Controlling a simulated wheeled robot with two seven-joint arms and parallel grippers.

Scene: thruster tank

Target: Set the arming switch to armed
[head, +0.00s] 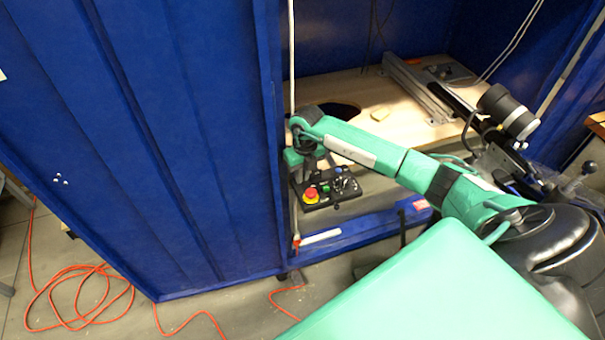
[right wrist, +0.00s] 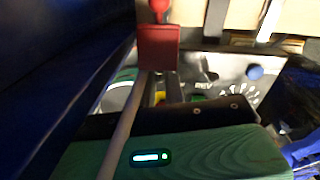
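A black control panel (head: 336,189) sits low inside the blue frame, with a red mushroom button (head: 312,195) on a yellow base and small knobs and switches to its right. It also shows in the right wrist view (right wrist: 207,75), with a blue knob (right wrist: 255,72) beside white dial marks. I cannot make out which control is the arming switch or its position. My right gripper (head: 319,164) is over the panel's back edge, its two dark fingers apart, with nothing seen between them. Its arm hides part of the area. My left gripper is not in view.
A white cord (head: 292,60) hangs down the frame opening close to my right gripper. A red block (right wrist: 157,48) on the cord is near the right wrist camera. A wooden shelf (head: 335,88) lies behind; a blue wall (head: 180,130) stands left. Orange cable (head: 75,295) lies on the floor.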

